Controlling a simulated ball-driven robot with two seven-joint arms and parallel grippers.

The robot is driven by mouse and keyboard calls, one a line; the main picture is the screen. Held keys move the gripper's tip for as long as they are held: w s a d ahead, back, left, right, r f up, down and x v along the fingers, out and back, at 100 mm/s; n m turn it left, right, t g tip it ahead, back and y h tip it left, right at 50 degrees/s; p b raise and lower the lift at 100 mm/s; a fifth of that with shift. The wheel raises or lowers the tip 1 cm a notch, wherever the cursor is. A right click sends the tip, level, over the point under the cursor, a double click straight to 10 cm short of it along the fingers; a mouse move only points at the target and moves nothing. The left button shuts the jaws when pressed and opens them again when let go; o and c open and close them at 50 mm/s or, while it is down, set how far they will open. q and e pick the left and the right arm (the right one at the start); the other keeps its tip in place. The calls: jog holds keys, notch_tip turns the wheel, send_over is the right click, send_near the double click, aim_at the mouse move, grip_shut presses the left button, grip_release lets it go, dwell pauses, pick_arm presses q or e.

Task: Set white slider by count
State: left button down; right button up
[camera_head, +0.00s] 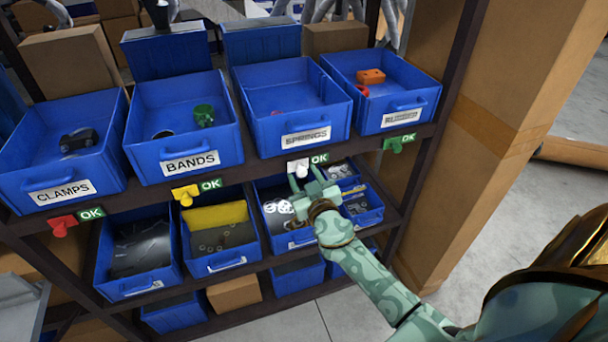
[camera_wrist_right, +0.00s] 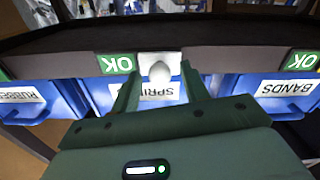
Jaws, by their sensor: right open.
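The white slider (camera_head: 299,168) sits on the shelf edge below the SPRINGS bin (camera_head: 317,137), beside a green OK label (camera_head: 319,159). My right gripper (camera_head: 307,182) is open just in front of and below it. In the right wrist view, the white slider's rounded knob (camera_wrist_right: 160,72) shows between the tips of the two open fingers (camera_wrist_right: 160,85), with no clear contact. My left gripper is not in view.
A red slider (camera_head: 62,225), a yellow slider (camera_head: 185,194) and a green slider (camera_head: 392,146) sit along the same edge, each by an OK label. CLAMPS (camera_head: 60,190), BANDS (camera_head: 190,160) and RUBBER (camera_head: 402,115) bins flank. Lower bins sit close under my right gripper.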

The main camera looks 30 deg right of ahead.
aim_at(322, 159)
jog(key=shift+w+d, duration=0.1)
jog(key=shift+w, duration=0.15)
grip_shut()
jog(key=d, duration=0.2)
jog(key=s+d, duration=0.1)
jog(key=d, duration=0.1)
jog(key=d+b, duration=0.1)
jog(key=d, duration=0.1)
jog(key=shift+s+d, duration=0.15)
jog(key=shift+s, duration=0.15)
grip_release()
jog(key=shift+d, duration=0.15)
